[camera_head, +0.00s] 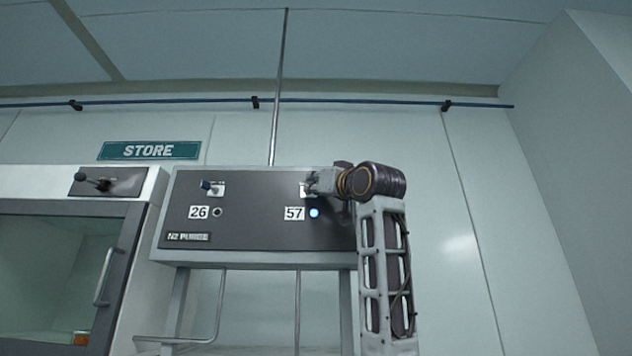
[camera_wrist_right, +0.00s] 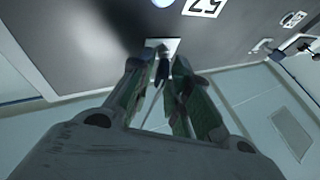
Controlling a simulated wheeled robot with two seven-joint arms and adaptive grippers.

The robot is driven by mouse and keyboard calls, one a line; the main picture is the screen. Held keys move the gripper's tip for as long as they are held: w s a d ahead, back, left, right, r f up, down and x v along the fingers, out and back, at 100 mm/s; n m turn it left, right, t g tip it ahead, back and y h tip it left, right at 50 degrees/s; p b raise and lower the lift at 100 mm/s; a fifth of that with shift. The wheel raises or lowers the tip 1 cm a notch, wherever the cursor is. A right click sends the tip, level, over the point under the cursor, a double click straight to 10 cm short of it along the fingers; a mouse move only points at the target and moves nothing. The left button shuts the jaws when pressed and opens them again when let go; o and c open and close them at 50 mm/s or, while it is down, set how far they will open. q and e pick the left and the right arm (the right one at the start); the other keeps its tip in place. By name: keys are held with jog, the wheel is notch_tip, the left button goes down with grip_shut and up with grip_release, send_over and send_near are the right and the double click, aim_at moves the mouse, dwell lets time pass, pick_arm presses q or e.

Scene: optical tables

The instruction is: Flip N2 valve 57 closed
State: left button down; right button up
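The N2 panel (camera_head: 250,230) is a dark board with two valves. Valve 57's label (camera_head: 293,213) has a lit blue lamp (camera_head: 314,213) beside it. Its white valve plate (camera_head: 305,188) is partly hidden by my right gripper (camera_head: 315,184), which reaches in from the right. In the right wrist view, the dark valve lever (camera_wrist_right: 162,70) stands in front of its white plate, between the two fingertips of my right gripper (camera_wrist_right: 163,64). The fingers are close to the lever; whether they press on it is unclear. My left gripper is not in view.
Valve 26 (camera_head: 207,185) has a blue-tipped lever and an unlit lamp (camera_head: 217,212) to the left on the panel. A cabinet with a glass front (camera_head: 50,270) and a dark handle box (camera_head: 108,182) stands left. A STORE sign (camera_head: 149,151) hangs above. Bare wall lies right.

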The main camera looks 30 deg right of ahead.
jog(key=shift+w, duration=0.2)
jog(key=shift+c, duration=0.2)
grip_shut()
